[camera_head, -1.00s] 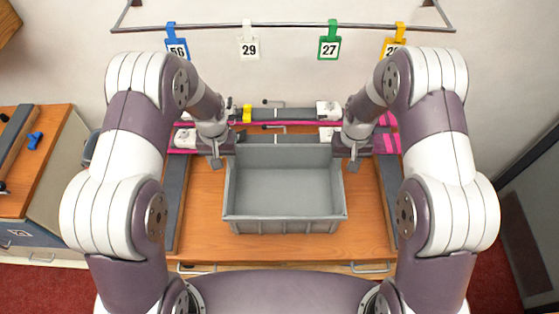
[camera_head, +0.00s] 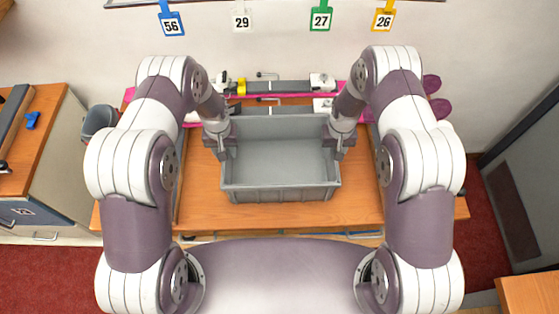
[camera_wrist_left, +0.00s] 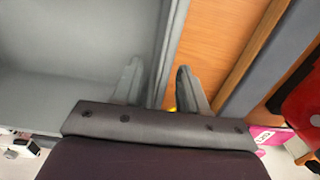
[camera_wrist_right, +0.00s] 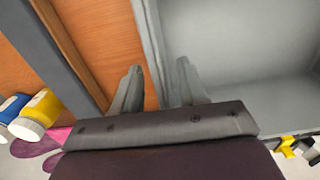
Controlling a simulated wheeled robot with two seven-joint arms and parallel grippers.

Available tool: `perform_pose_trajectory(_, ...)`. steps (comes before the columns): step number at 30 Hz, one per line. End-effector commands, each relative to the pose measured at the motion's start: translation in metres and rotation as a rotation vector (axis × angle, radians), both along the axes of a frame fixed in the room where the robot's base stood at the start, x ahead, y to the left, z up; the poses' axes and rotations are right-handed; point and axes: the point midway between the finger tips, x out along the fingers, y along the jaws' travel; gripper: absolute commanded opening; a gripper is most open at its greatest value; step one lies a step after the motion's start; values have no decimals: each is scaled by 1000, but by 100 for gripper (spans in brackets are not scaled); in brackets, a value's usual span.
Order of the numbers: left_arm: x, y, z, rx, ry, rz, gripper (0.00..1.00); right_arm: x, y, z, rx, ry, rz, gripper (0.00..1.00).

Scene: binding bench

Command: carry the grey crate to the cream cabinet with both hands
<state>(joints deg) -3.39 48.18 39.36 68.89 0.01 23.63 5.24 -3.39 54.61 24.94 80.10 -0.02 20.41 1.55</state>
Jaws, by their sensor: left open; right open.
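The grey crate (camera_head: 280,193) stands empty and upright on the wooden bench, in the middle of the head view. My left gripper (camera_head: 221,148) is at its left wall and my right gripper (camera_head: 337,148) at its right wall. In the left wrist view, the open left fingers (camera_wrist_left: 160,85) have the crate wall (camera_wrist_left: 169,45) between them, one inside and one outside. In the right wrist view, the open right fingers (camera_wrist_right: 157,90) straddle the other wall (camera_wrist_right: 150,40) likewise, with gaps visible. I cannot tell surely which unit is the cream cabinet.
A wood-topped unit with a cream side (camera_head: 68,150) stands left of the bench (camera_head: 300,218). Another wooden top (camera_head: 530,295) shows at the lower right. Clamps and pink-edged pieces lie behind the crate. Numbered tags hang on the back wall. Red floor shows at both sides.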

Motion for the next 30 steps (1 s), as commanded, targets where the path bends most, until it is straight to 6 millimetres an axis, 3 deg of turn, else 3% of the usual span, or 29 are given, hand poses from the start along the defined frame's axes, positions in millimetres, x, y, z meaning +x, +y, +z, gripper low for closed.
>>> perform_pose_trajectory(6,0,0,-26,0,1,0,43,0,0,-26,0,0,0,43)
perform_pose_trajectory(17,0,0,-32,0,-1,0,43,0,0,-32,0,-1,0,43)
perform_pose_trajectory(18,0,0,-32,0,-1,0,39,0,0,-32,0,-1,0,39)
perform_pose_trajectory(21,0,0,-32,0,-1,0,7,0,0,-32,0,-1,0,7)
perform_pose_trajectory(22,0,0,-32,0,-1,0,0,0,0,-32,0,-1,0,0)
perform_pose_trajectory(30,0,0,-32,0,-1,0,0,0,0,-32,0,-1,0,0)
